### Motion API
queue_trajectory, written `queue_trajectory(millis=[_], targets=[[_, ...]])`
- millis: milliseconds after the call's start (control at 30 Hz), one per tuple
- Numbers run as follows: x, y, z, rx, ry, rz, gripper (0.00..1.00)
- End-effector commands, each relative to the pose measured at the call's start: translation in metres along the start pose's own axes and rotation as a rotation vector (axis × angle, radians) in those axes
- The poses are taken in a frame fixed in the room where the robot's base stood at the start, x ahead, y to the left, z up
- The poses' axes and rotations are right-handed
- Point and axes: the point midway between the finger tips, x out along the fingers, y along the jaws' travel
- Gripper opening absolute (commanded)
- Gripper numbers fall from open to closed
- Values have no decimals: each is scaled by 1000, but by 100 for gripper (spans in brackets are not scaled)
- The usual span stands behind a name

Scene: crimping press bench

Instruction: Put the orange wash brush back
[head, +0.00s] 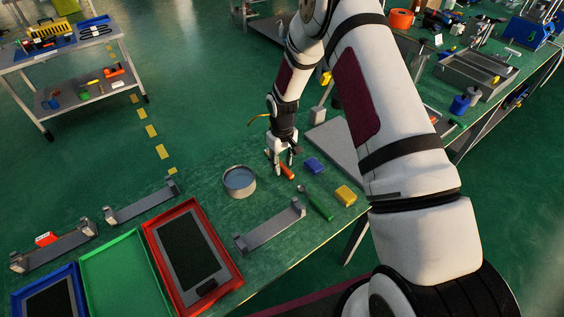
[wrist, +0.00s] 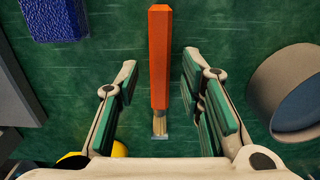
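The orange wash brush (head: 287,171) lies on the green bench top, and my gripper (head: 279,164) is right above it. In the wrist view the brush's orange handle (wrist: 159,60) points away from my gripper (wrist: 160,95), and its bristles lie between the fingers. The fingers are spread, with a gap on each side of the brush, so my gripper is open and empty. A round grey tin (head: 239,181) with bluish contents stands left of the brush; it shows at the right in the wrist view (wrist: 290,85).
A blue block (head: 313,165), a yellow block (head: 346,195) and a green-handled tool (head: 320,207) lie right of the brush. A grey bracket rack (head: 270,229) and a red tray (head: 155,231) are nearer. Bare bench surrounds the tin.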

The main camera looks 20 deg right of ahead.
Motion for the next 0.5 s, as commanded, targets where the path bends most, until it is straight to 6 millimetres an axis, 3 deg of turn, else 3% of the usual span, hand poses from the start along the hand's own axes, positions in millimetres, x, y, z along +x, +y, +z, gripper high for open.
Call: queue_trajectory(millis=[167, 500], targets=[[-17, 0, -1, 0, 3, 1, 35], [-84, 1, -2, 0, 4, 2, 35]])
